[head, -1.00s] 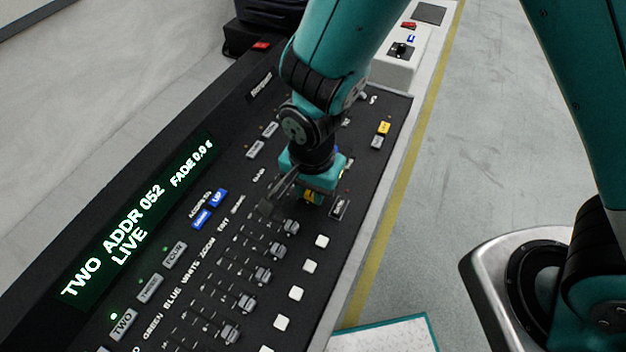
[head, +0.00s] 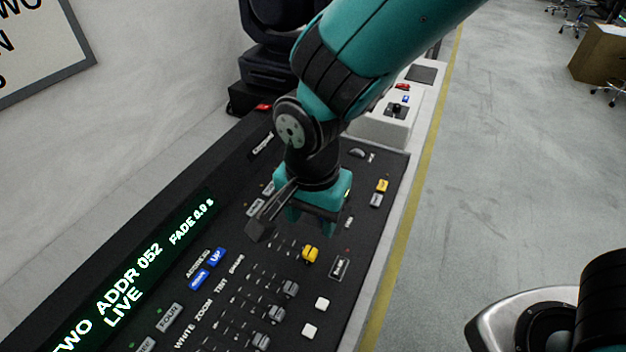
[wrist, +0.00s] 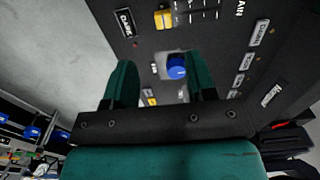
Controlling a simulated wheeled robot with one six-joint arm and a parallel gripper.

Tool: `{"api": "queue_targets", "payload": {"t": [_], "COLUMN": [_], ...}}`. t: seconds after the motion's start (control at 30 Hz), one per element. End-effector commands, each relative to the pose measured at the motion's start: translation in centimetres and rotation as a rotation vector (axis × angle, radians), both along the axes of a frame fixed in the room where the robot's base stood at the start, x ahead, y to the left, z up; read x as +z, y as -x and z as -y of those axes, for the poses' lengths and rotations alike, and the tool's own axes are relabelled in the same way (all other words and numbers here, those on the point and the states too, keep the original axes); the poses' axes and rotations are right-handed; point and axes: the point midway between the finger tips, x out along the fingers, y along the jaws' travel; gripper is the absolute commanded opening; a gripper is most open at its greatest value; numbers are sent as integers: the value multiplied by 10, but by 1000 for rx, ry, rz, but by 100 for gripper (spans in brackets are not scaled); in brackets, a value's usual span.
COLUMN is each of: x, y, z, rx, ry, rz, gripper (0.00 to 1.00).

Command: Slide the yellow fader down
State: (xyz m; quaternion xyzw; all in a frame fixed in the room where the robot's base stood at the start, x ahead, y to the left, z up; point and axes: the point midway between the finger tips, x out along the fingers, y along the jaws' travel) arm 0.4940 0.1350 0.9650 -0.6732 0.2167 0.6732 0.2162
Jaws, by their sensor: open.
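The yellow fader (head: 310,254) stands on the black lighting desk, with its cap at the lower-right end of its slot. In the wrist view the yellow fader (wrist: 164,18) is at the top, beyond my fingertips. My gripper (head: 290,228) is open and empty, above the desk and up-picture from the yellow fader, apart from it. In the wrist view my gripper's two teal fingers (wrist: 158,65) are spread wide. A blue rounded knob (wrist: 176,66) on a pale patch shows between them, below; in the head view my gripper hides it.
Grey faders (head: 290,289) line up below the yellow one, with white buttons (head: 321,304) to their right. A yellow button (head: 382,186) sits farther up the desk. A lit display (head: 150,265) runs along the left. A white control box (head: 385,128) stands behind the desk.

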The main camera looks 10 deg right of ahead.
Motion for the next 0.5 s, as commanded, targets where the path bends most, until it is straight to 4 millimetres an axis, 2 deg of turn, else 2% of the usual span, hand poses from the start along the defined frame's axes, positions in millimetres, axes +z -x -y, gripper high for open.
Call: {"api": "queue_targets", "payload": {"t": [0.03,0.2,0.33,0.5], "x": [14,50,67,76], "y": [-1,-1,0,0], "z": [-1,0,0,1], "rx": [0,0,-1,-1], "ry": [-5,-3,-1,1], "rz": [6,3,2,-1], "gripper": [51,51,51,51]}}
